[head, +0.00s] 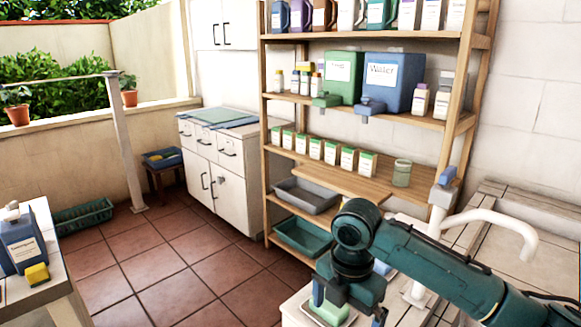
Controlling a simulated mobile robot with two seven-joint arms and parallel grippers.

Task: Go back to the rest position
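My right arm comes in from the lower right, over the washbasin counter. My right gripper (350,305) points down at the bottom edge of the head view, with its fingers spread apart. A light green block (331,312) lies in a small white tray (308,317) just below and beside the fingers. The gripper partly hides the block, and I cannot tell whether they touch. My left gripper is not in view.
A white tap (490,218) stands on the counter close to my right arm. Wooden shelves (455,110) hold bottles, jugs and trays behind it. A table (50,268) with a blue jug (22,240) and yellow sponge (37,274) stands left. The tiled floor (165,262) between is clear.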

